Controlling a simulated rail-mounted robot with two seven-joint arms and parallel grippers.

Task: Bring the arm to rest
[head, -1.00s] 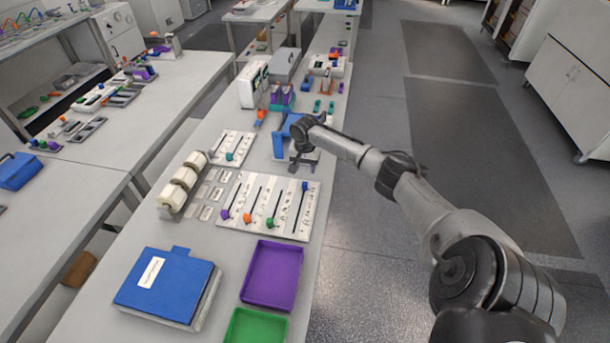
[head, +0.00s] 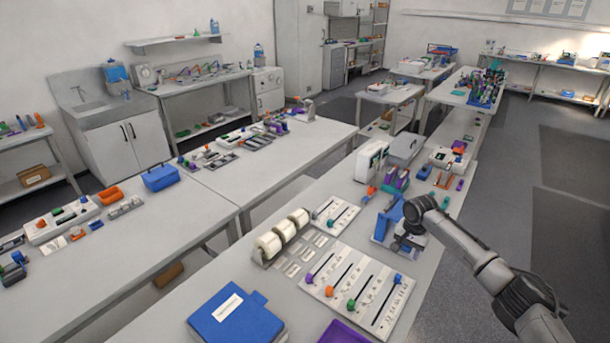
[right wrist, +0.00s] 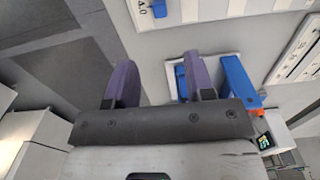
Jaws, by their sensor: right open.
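My right arm comes in from the right edge of the head view. Its right gripper (head: 408,241) is over the bench, beside a blue fixture (head: 385,222) and past the far right corner of the white slider panel (head: 355,290). In the right wrist view the two fingers of the right gripper (right wrist: 160,82) stand apart with nothing between them. The blue fixture (right wrist: 238,80) shows just right of the fingers there. I cannot tell whether the gripper touches it. My left gripper is not in view.
The bench also holds a blue binder (head: 236,318), a purple tray (head: 343,334), white rolls (head: 284,231) and a white device (head: 370,162). A second bench (head: 240,165) stands to the left. Open floor (head: 500,190) lies right of the bench.

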